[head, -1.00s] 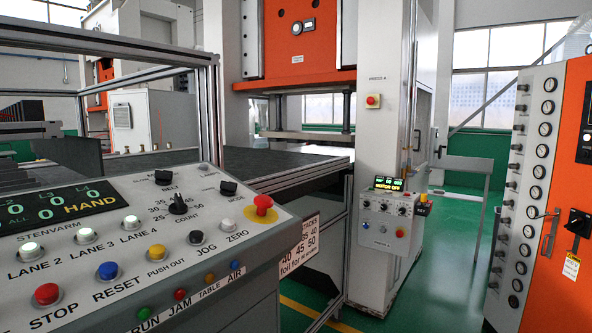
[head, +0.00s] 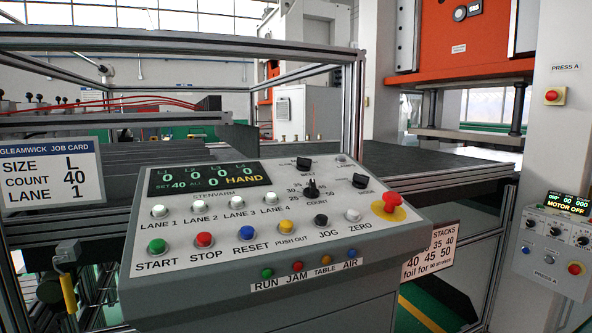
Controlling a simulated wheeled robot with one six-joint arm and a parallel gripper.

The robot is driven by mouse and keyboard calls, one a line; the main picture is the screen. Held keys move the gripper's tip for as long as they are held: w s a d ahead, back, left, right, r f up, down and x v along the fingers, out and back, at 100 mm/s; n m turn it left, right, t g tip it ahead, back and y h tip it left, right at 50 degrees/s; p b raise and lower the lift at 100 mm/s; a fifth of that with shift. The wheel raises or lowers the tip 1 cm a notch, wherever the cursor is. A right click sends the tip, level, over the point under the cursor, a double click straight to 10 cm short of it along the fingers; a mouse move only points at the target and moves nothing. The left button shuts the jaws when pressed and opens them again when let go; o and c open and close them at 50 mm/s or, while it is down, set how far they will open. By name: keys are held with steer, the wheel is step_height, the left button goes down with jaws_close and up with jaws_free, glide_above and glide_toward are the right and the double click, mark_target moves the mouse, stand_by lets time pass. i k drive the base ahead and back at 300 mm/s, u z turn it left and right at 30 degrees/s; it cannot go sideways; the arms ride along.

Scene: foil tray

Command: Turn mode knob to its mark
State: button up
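The stacker control panel (head: 235,240) stands in front of me. A small black knob (head: 360,181) sits at its upper right, left of the red stop button; the small label under it looks like MODE. Its pointer and any mark around it are too small to read. Another black knob (head: 304,163) sits at the panel's upper edge, its label looking like BELT. The black COUNT knob (head: 312,189) is between them, pointing roughly up. The display (head: 209,178) reads HAND and SET 40. My gripper is not in view.
A red emergency button (head: 390,203) on a yellow disc is close to the knob's right. Several coloured buttons line the panel front. A job card (head: 52,176) at left reads SIZE L, COUNT 40, LANE 1. An aluminium frame (head: 353,110) rises behind. Press A's control box (head: 550,250) is at right.

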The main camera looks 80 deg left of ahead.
mark_target(360, 181)
steer(key=u, duration=1.95)
